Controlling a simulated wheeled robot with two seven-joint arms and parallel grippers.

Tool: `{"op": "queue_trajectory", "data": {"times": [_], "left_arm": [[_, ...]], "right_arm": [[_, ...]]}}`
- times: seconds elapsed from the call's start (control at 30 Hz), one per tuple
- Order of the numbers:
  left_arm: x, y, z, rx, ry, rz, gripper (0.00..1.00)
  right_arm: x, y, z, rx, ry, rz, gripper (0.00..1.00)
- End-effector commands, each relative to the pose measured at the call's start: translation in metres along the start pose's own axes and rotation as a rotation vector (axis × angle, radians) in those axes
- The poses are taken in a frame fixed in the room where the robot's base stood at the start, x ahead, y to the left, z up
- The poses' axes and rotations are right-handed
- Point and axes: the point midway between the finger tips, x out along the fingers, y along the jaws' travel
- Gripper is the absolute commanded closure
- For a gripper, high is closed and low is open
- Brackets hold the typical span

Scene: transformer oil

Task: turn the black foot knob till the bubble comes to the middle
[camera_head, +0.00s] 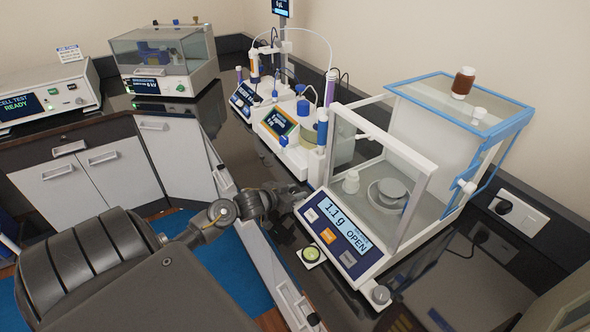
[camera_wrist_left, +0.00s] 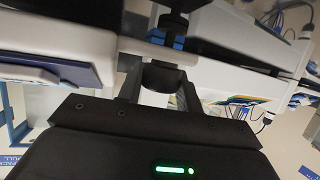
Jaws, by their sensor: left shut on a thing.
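The balance (camera_head: 345,235) stands on the dark counter, its display reading 1.1 g and OPEN. My left gripper (camera_head: 289,199) is at its front left corner. In the left wrist view, the left gripper (camera_wrist_left: 162,92) is shut on the black foot knob (camera_wrist_left: 163,74), with a finger on each side of it. In the head view the gripper hides this knob. A round level (camera_head: 311,253) with a yellow-green face sits at the balance's front edge; the bubble's exact place in it is too small to tell. My right gripper is not in view.
A grey foot knob (camera_head: 380,294) shows at the balance's front right corner. A titrator with bottles (camera_head: 285,135) stands close behind the gripper. A brown bottle (camera_head: 463,82) stands on the balance's glass top. A wall socket (camera_head: 518,214) is at the right.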

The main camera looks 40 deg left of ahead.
Motion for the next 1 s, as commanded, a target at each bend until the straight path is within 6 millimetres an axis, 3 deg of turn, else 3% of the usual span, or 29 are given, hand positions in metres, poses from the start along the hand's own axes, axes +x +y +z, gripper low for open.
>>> {"op": "queue_trajectory", "data": {"times": [0.37, 1.0], "left_arm": [[0.001, -0.003, 0.001, 0.118, -0.001, 0.275, 0.87], [0.003, -0.002, 0.004, 0.307, 0.002, 0.73, 0.87]], "right_arm": [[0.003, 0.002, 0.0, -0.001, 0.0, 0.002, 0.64], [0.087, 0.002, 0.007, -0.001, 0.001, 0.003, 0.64]]}}
